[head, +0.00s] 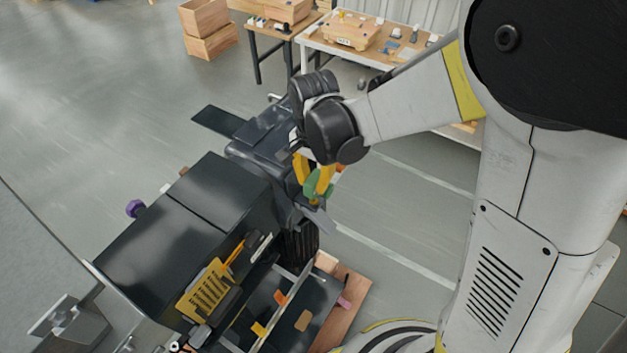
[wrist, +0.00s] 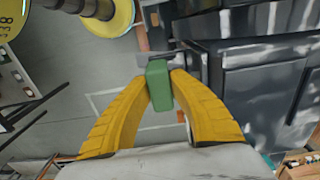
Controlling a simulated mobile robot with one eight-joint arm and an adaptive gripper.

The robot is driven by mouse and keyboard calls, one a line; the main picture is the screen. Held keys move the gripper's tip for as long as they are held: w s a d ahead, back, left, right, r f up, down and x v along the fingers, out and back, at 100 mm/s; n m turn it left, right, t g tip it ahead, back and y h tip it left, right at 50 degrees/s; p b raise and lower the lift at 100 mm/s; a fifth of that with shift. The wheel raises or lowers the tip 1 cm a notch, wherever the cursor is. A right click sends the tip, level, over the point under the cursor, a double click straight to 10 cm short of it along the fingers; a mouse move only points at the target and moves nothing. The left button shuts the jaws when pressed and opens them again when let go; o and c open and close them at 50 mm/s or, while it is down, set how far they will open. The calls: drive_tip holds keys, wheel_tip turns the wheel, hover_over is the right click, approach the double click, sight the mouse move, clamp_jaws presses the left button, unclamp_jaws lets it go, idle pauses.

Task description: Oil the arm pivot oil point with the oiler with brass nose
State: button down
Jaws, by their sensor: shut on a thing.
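My gripper (head: 317,186) has yellow fingers and is shut on a green object, which I take to be the oiler (head: 311,187). In the wrist view the oiler (wrist: 158,85) is a green block pinched between the two fingertips (wrist: 159,88). No brass nose can be made out on it. The gripper hangs beside the right side of the dark screw feeder machine (head: 178,220), above its lower parts. I cannot pick out the arm pivot oil point in either view.
A workbench (head: 383,45) with small items and stacked wooden boxes (head: 208,42) stand behind. The floor at left is clear.

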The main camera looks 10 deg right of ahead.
idle(0.3)
drive_tip(key=shift+r+p, duration=2.25)
drive_tip(key=shift+r, duration=1.25)
drive_tip(key=shift+r, duration=0.1)
wheel_tip(320, 180, up, 7)
drive_tip(key=p, duration=0.4)
